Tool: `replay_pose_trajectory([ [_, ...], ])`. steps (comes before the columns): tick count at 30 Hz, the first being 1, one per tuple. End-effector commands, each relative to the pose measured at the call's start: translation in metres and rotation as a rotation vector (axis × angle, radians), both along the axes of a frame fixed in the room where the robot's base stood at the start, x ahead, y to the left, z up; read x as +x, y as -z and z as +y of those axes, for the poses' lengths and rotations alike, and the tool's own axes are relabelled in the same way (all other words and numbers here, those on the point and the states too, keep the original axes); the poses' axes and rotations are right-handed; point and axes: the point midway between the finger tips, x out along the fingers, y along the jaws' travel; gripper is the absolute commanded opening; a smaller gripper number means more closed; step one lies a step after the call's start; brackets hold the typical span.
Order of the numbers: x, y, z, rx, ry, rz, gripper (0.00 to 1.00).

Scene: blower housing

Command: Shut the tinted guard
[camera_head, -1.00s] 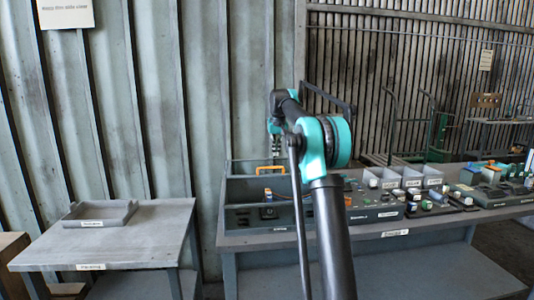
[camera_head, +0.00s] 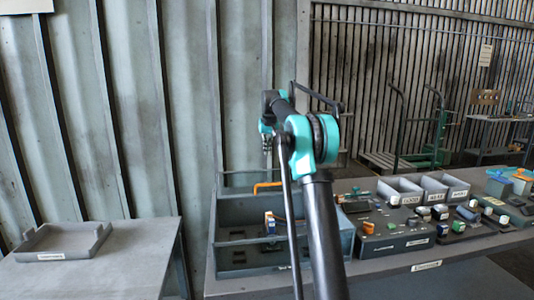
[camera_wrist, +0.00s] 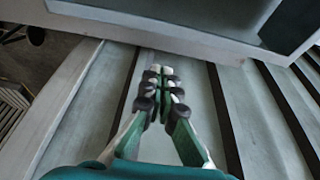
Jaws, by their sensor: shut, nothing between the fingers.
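The grey blower housing (camera_head: 232,262) is an open box at the left end of the workbench. An orange handle (camera_head: 266,187) shows near its back edge, partly behind my arm. A thin frame rises at the back of the box; I cannot tell for sure whether it is the tinted guard or how far it stands open. My gripper (camera_head: 267,150) hangs above the back of the box, apart from the handle in the head view. In the wrist view my gripper (camera_wrist: 164,72) is shut and empty, with a grey frame edge (camera_wrist: 180,30) beyond the fingertips.
A side table (camera_head: 100,265) with a shallow grey tray (camera_head: 62,243) stands at the left. Grey bins (camera_head: 400,190) and a panel with coloured parts (camera_head: 390,240) fill the bench to the right. A corrugated wall (camera_head: 180,100) is close behind the box.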

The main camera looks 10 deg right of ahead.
Motion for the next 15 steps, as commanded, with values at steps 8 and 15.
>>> replay_pose_trajectory([
  [8,0.018,0.052,0.0,0.0,0.0,0.0,0.0],
  [15,0.011,0.074,0.0,0.0,0.0,0.0,0.0],
])
